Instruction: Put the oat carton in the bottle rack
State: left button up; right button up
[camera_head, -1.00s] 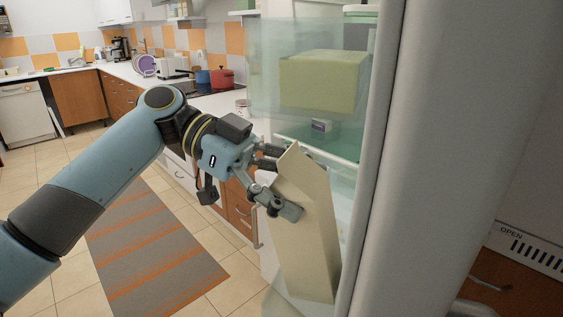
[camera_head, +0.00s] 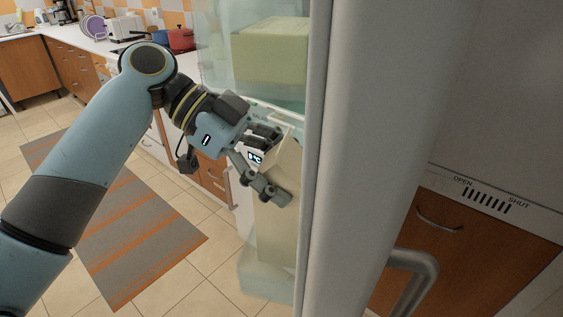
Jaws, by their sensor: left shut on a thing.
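The oat carton (camera_head: 276,225) is a tall plain beige box, seen at the middle right of the head view and standing nearly upright. My left gripper (camera_head: 277,165) is shut on its upper part, and the fingers hide some of it. The bottle rack (camera_head: 262,283) is a pale translucent bin low on the inside of the fridge door. The carton's lower end overlaps the rack in the picture. I cannot tell whether it rests on the rack's floor. My right gripper is not in view.
The grey fridge door edge (camera_head: 345,150) stands just right of the carton. A pale green block (camera_head: 270,52) sits in a translucent upper bin above my gripper. A striped rug (camera_head: 125,235) lies on the tiled floor. A counter with pots runs behind at left.

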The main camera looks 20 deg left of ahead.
pick_arm(q)
jog(key=o, duration=1.7)
jog(key=shift+o, duration=0.6)
